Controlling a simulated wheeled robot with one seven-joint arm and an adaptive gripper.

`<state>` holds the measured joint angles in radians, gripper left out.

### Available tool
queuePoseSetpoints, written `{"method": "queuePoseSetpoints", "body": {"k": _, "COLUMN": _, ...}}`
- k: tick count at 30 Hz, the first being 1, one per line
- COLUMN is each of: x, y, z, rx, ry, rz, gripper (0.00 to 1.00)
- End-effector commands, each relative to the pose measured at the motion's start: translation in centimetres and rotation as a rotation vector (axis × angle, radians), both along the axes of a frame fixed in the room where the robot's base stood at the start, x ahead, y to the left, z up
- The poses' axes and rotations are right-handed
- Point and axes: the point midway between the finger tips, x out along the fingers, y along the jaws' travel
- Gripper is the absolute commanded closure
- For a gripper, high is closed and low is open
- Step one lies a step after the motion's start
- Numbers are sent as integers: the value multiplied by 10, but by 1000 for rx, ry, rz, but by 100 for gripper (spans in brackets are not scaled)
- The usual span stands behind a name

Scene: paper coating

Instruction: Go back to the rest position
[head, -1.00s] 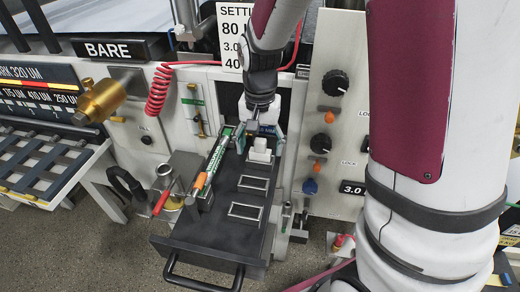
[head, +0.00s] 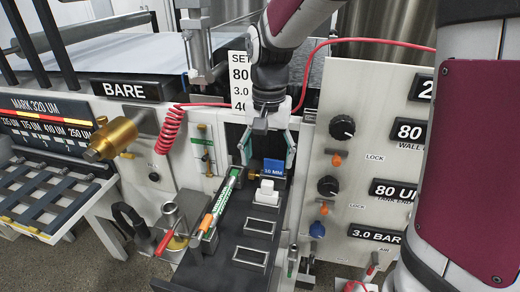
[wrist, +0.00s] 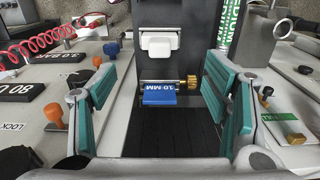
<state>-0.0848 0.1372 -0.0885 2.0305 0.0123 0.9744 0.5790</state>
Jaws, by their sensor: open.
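My gripper (head: 267,153) is open and empty, with teal finger pads. In the head view it hangs over the back end of a black drawer tray (head: 215,258). The wrist view shows its two fingers (wrist: 165,105) spread wide on either side of the picture. Between them, and apart from both, a blue block marked 10 MM with a brass knob (wrist: 160,93) sits in the tray. The block also shows in the head view (head: 273,168). A white block (head: 266,193) sits in the tray slot in front of it.
A green and white marked tool with an orange part (head: 208,221) lies along the tray's left side. A brass cylinder (head: 114,138) juts out at left. A red coiled hose (head: 171,128) hangs behind. A knob panel (head: 345,190) stands at right. A red-handled clamp (head: 172,235) is left of the tray.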

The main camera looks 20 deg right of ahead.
Motion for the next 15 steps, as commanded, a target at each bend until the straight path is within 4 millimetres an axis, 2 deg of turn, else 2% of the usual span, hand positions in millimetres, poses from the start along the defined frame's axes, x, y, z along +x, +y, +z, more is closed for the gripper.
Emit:
{"method": "queuePoseSetpoints", "body": {"k": 5, "x": -1, "y": 0, "z": 1, "rx": 1, "ry": -3, "rz": 3, "gripper": 31}}
{"method": "queuePoseSetpoints", "body": {"k": 8, "x": -7, "y": 0, "z": 11, "rx": 3, "ry": -26, "rz": 25, "gripper": 31}}
{"method": "queuePoseSetpoints", "body": {"k": 11, "x": -22, "y": 0, "z": 28, "rx": 7, "ry": -72, "rz": 76, "gripper": 31}}
{"method": "queuePoseSetpoints", "body": {"k": 15, "x": -54, "y": -1, "z": 56, "rx": 3, "ry": -161, "rz": 179, "gripper": 31}}
